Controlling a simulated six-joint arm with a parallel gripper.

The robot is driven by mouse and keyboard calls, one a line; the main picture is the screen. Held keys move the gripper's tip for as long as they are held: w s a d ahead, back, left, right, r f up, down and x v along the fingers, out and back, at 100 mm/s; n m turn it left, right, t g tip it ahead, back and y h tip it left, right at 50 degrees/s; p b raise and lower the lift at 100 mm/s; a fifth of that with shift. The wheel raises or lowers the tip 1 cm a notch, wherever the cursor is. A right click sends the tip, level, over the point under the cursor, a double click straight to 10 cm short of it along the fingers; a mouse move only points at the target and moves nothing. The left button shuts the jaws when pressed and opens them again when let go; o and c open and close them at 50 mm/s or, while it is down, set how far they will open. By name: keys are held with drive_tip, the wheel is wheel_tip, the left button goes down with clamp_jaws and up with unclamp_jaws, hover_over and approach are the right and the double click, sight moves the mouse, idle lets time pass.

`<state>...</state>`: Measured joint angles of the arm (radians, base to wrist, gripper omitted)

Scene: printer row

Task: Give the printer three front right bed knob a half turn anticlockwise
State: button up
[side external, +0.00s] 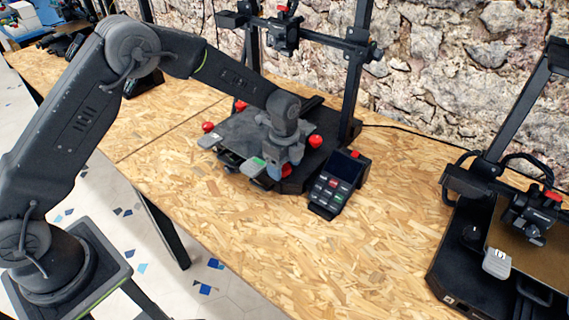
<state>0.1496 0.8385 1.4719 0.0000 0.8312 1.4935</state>
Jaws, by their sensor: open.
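A black printer with a dark bed (238,132) stands in the middle of the side external view, and my arm reaches over it. I cannot read a number on it. Red knobs show around its bed: one at the left (208,127), one at the back (241,105) and one at the right (316,141). A bit of red (286,170) shows low beside my gripper, mostly hidden by it. My gripper (274,172) is open and points down at the bed's near right corner. I cannot tell whether its fingers are around a knob or touching one.
A control box with a screen and keys (338,184) stands close to the right of the gripper. The printer's upright frame (351,75) rises behind. Another printer (500,235) stands at the right. The chipboard table (300,255) is clear in front.

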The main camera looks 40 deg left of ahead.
drive_tip(key=shift+c, duration=0.4)
drive_tip(key=c, duration=0.8)
drive_tip(key=shift+c, duration=0.2)
drive_tip(key=shift+n, duration=3)
drive_tip(key=shift+w, duration=0.1)
drive_tip(key=o, duration=0.9)
drive_tip(key=shift+a, duration=0.1)
